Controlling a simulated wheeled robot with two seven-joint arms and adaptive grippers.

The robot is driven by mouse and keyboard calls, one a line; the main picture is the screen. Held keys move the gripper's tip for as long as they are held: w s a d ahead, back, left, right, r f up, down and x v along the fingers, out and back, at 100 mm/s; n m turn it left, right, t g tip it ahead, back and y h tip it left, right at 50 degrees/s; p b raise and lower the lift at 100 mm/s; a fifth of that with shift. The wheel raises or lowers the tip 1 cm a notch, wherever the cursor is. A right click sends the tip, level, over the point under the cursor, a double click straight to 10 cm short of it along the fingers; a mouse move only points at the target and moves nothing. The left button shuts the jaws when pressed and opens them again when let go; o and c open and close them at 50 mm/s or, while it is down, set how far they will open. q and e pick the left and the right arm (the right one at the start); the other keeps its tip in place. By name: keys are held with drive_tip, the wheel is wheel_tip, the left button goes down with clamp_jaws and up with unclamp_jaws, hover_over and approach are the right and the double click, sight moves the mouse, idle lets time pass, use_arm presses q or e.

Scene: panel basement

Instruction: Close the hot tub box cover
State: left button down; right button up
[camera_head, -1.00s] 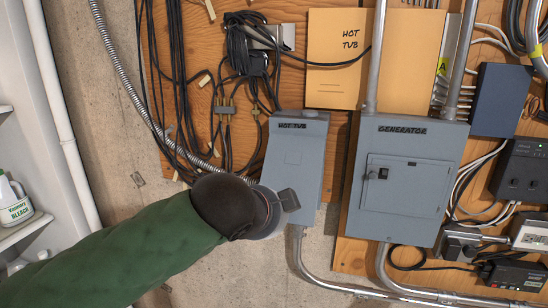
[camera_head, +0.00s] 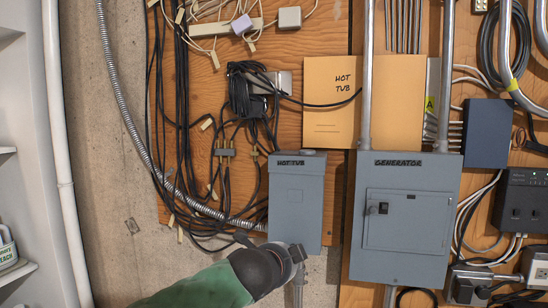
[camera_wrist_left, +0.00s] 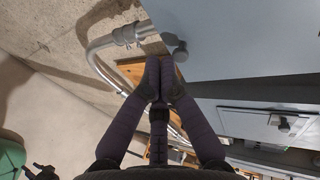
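The grey hot tub box (camera_head: 296,205), with a "HOT TUB" label at its top, is mounted on the wooden panel. Its front cover looks flat against the box from the head view, but I cannot tell whether it is fully shut. My left gripper (camera_head: 298,252) is at the box's lower edge, partly hiding its lower left corner. In the left wrist view its fingertips (camera_wrist_left: 158,66) are together with nothing seen between them. A large grey surface (camera_wrist_left: 235,40), apparently the hot tub box, is close beside them, with a small knob at its edge. My right gripper is not in view.
The generator box (camera_head: 410,220) is right of the hot tub box, with a pale conduit above it. Black cables (camera_head: 185,130) hang at the left. A "HOT TUB" envelope (camera_head: 331,100) is above the box. Bare concrete is to the left and below.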

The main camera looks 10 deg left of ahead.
use_arm(q)
drive_tip(key=shift+x, duration=1.1)
drive_tip(key=shift+w+r, duration=0.15)
